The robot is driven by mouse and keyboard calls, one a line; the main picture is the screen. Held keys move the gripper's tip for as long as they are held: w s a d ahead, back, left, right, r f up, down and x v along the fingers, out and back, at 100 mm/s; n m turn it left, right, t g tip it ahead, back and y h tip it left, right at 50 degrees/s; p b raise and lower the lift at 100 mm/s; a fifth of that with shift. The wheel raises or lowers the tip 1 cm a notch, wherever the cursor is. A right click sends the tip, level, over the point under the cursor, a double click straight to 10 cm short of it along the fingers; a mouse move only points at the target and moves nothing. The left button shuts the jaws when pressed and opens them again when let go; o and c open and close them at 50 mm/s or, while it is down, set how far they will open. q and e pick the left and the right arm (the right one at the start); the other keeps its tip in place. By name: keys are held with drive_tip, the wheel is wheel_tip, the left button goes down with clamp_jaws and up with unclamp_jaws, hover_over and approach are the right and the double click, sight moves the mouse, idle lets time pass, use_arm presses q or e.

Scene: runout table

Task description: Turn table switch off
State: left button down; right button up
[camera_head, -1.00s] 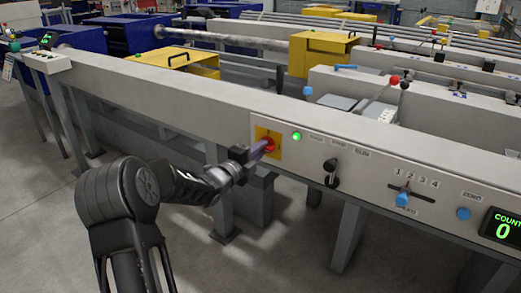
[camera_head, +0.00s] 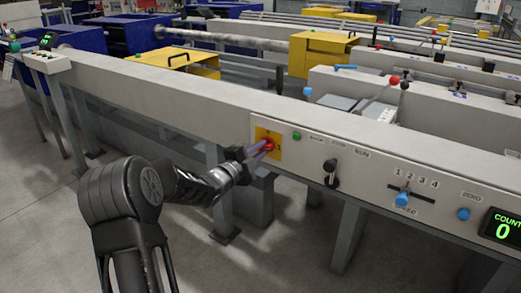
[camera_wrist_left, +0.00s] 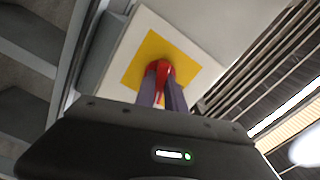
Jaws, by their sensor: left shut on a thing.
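The table switch is a red knob (camera_head: 267,145) on a yellow square plate (camera_head: 273,136) at the left end of the front panel. In the left wrist view the red knob (camera_wrist_left: 160,69) sits in front of the yellow plate (camera_wrist_left: 133,75). My left gripper (camera_head: 262,149) reaches it from the left. Its two purple fingers (camera_wrist_left: 163,85) are shut on the red knob, one on each side, and hide part of it. A small green lamp (camera_head: 297,136) right of the plate looks dark. My right gripper is not in view.
Right of the switch, the panel carries a black rotary knob (camera_head: 331,172), a blue speed slider (camera_head: 402,199), a blue button (camera_head: 463,214) and a count display (camera_head: 502,227) reading 0. Table legs and open floor lie below.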

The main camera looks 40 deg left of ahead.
use_arm(q)
drive_tip(key=shift+n+p, duration=2.1)
drive_tip(key=shift+n, duration=4.8)
drive_tip(key=shift+f, duration=0.1)
drive_tip(key=c, duration=1.4)
unclamp_jaws()
drive_tip(key=s+p, duration=0.1)
drive_tip(key=s, duration=0.7)
